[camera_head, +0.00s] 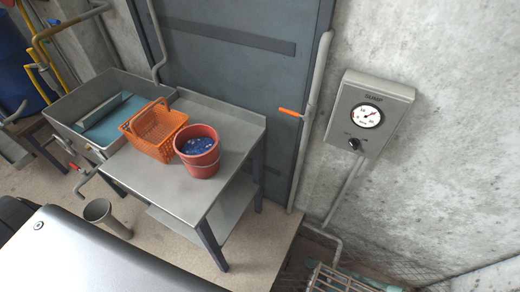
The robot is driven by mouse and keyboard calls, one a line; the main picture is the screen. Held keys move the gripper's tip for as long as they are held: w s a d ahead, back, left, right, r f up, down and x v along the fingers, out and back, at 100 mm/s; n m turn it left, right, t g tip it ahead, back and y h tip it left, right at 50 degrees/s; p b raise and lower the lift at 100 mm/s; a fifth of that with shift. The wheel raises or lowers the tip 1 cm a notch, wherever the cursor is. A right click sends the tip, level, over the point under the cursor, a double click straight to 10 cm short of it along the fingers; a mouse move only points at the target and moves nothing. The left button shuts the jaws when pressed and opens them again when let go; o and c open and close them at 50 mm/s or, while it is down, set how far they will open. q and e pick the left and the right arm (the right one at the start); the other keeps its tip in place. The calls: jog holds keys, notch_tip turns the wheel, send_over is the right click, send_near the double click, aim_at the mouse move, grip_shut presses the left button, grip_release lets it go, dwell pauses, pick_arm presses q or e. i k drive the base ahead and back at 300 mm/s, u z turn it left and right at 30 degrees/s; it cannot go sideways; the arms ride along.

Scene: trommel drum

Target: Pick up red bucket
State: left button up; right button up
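The red bucket (200,160) stands upright on a grey metal table (233,146), near the middle of its top. Blue material with light specks shows inside it, and a thin handle hangs across its front. An orange plastic basket (150,143) sits just left of the bucket, touching it or very close. Neither of my grippers is in view. The far lower side of the bucket is hidden by its own body.
A sink basin (72,102) adjoins the table at left. A grey cup-like container (98,211) stands on the floor. A SUMP gauge box (368,115) and a pipe with an orange lever (290,112) are at right. Bare tabletop lies right of the bucket.

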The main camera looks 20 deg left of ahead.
aim_at(197, 145)
jog(key=z, duration=1.7)
jog(key=k, duration=2.65)
jog(key=u, duration=2.1)
jog(key=i, duration=0.5)
